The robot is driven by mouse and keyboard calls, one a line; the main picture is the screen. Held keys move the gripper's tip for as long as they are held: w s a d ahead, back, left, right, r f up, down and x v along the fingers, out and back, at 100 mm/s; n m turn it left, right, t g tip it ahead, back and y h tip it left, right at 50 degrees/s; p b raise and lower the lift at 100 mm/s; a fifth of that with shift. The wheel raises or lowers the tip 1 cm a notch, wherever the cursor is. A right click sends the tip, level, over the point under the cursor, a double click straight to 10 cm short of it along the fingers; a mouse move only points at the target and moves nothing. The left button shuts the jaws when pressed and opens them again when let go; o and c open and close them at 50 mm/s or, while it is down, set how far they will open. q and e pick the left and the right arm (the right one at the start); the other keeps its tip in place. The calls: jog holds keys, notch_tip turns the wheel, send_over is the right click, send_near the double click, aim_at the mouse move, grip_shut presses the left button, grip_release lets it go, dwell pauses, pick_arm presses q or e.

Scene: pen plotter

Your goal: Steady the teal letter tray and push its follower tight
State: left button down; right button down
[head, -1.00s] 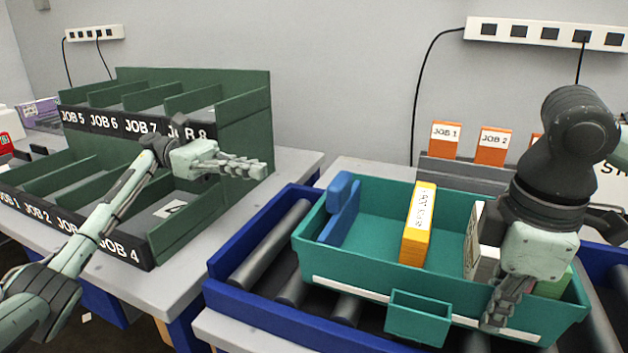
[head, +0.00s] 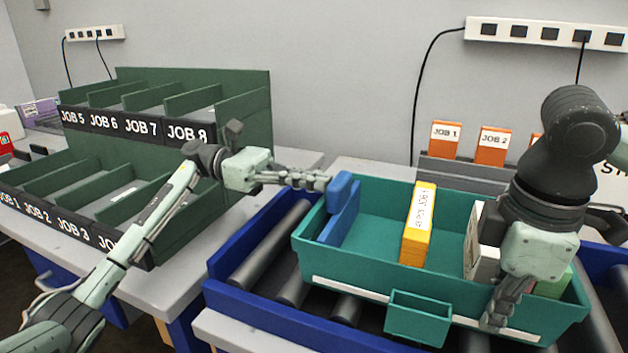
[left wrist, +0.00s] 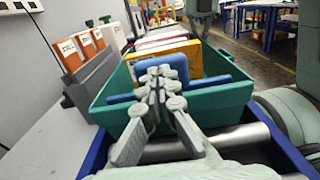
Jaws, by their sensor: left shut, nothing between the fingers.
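The teal letter tray (head: 370,289) sits on a roller conveyor with blue side rails. Its blue follower (head: 340,212) stands at the tray's left end, with a clear gap between it and a yellow card (head: 418,228). My left gripper (head: 326,182) is shut and empty, its tips close to the top of the follower; I cannot tell if they touch. In the left wrist view the fingers (left wrist: 160,78) lie in front of the blue follower (left wrist: 174,68). My right gripper (head: 492,318) is at the tray's front right wall, its fingers pointing down; their opening is unclear.
A green sorting rack (head: 190,130) with job labels stands on the left table. Orange job boxes (head: 445,140) stand in a grey rack behind the tray. White and green items are in the tray's right part, partly hidden by my right arm.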

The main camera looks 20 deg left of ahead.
pick_arm(q)
jog(key=d, duration=0.8)
jog(key=shift+d, duration=0.15)
jog(key=y, duration=0.3)
send_near(346, 177)
jog(key=x, duration=1.2)
jog(key=shift+s, duration=0.1)
jog(key=shift+d, duration=0.25)
jog(key=shift+d, duration=0.1)
